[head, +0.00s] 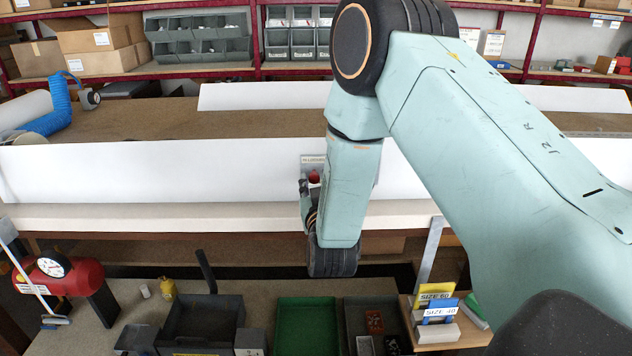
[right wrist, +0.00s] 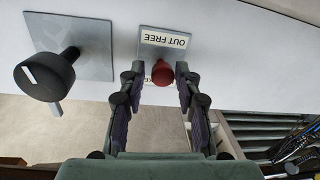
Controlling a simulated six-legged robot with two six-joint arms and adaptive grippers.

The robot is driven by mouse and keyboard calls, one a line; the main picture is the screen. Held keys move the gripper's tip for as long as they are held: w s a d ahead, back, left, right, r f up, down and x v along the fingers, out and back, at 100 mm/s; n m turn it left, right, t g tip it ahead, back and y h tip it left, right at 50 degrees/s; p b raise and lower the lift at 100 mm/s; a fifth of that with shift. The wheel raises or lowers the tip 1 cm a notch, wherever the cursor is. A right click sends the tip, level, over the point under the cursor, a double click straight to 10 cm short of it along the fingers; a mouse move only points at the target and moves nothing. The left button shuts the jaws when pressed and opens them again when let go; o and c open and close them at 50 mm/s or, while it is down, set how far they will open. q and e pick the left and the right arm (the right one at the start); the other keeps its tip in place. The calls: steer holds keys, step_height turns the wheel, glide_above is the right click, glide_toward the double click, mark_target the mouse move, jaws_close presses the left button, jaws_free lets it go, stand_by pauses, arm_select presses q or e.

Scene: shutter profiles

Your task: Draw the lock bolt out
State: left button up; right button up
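The lock bolt shows as a red knob (right wrist: 162,72) on a small grey plate (right wrist: 182,58) fixed to a white panel. A label on the plate reads "OUT FREE", upside down in the right wrist view; a second label is mostly hidden behind the knob. In the head view the knob (head: 314,177) is small and partly hidden by my right gripper (head: 307,192). In the right wrist view my right gripper (right wrist: 160,78) is open, with one finger on each side of the knob and small gaps visible. My left gripper is not in view.
A black round knob (right wrist: 45,77) on a grey plate stands beside the lock plate in the right wrist view. Below the panel are a green tray (head: 307,325), dark bins (head: 203,318), a red tank with a dial (head: 75,272) and size cards (head: 437,300).

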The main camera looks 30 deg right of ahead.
steer(key=shift+a, duration=0.1)
jaws_close()
steer(key=shift+w, duration=0.1)
stand_by(0.3)
steer(key=shift+v, duration=1.3)
steer(key=shift+a+f, duration=0.1)
steer(key=shift+c, duration=0.3)
jaws_free()
steer(key=o, duration=0.4)
steer(key=shift+a, duration=0.1)
